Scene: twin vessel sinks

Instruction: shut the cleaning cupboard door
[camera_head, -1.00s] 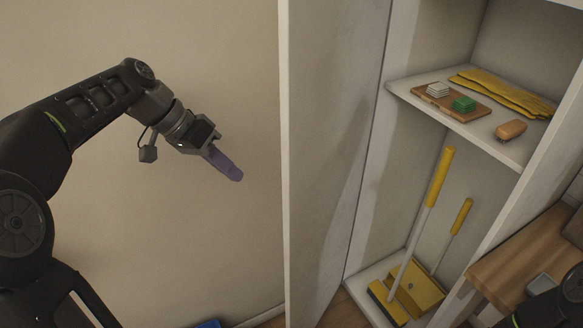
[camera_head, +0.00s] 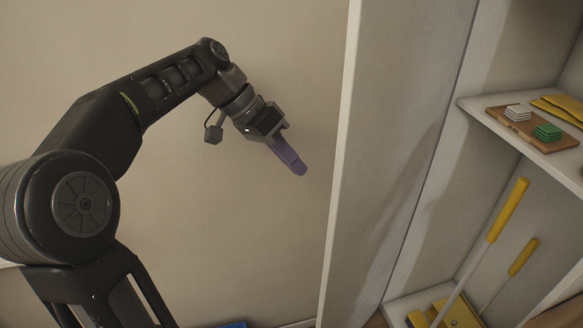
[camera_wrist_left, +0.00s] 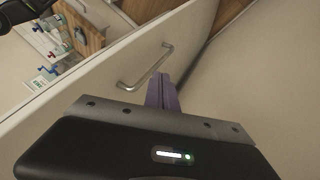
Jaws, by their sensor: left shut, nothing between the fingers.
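The cleaning cupboard door (camera_head: 385,150) stands open, its inner face toward the shelves in the head view. My left gripper (camera_head: 298,168), with purple fingers, is on the outer side of the door, left of its edge, shut and empty. In the left wrist view the outer face of the door (camera_wrist_left: 112,72) carries a metal bar handle (camera_wrist_left: 150,68). The fingertips (camera_wrist_left: 160,78) are close to the handle; I cannot tell whether they touch the door. The open cupboard's shelf (camera_head: 480,108) shows at the right. My right gripper is not in view.
On the shelf lie a board (camera_head: 510,122) with white and green pads and yellow gloves (camera_head: 560,106). A yellow-handled broom (camera_head: 507,210) and a dustpan (camera_head: 460,315) stand below. Plain wall (camera_head: 290,60) is behind my left arm. A blue object is at the bottom edge.

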